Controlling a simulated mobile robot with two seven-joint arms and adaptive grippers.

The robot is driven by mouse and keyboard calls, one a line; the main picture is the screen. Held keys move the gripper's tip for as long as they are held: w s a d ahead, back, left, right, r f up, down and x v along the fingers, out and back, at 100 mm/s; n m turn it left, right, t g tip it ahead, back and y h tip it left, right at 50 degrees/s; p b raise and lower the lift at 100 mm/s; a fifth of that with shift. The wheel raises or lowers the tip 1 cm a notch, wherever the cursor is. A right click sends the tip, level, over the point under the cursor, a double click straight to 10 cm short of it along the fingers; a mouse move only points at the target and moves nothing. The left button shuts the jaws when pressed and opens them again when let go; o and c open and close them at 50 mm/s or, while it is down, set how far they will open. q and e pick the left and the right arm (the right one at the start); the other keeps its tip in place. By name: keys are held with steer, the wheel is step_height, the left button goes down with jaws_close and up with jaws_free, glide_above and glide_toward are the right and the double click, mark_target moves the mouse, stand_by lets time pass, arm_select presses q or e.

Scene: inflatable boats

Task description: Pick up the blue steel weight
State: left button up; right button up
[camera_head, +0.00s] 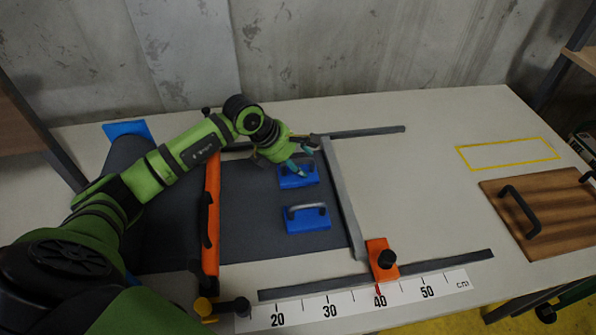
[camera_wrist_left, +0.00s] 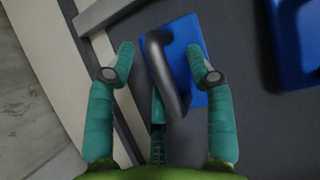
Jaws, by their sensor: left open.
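A blue steel weight (camera_head: 298,183) with a grey handle lies on the dark grey sheet, partly hidden by my left gripper (camera_head: 307,160). In the left wrist view this weight (camera_wrist_left: 190,38) lies between and beyond the open teal fingers, and its handle stands between them. I see no finger closed on the handle. A second blue weight (camera_head: 306,222) with a light grey handle lies just nearer to me on the sheet. Part of a blue weight also shows at the upper right of the wrist view (camera_wrist_left: 300,45). My right gripper is not in view.
A grey bar (camera_head: 343,200) stands just right of the weights, with an orange block (camera_head: 381,258) at its near end. An orange bar (camera_head: 211,215) crosses the sheet on the left. A ruler (camera_head: 352,300) runs along the front. A wooden board (camera_head: 550,220) lies right.

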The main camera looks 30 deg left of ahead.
arm_select(q)
jaws_close()
steer(key=shift+w+r, duration=0.15)
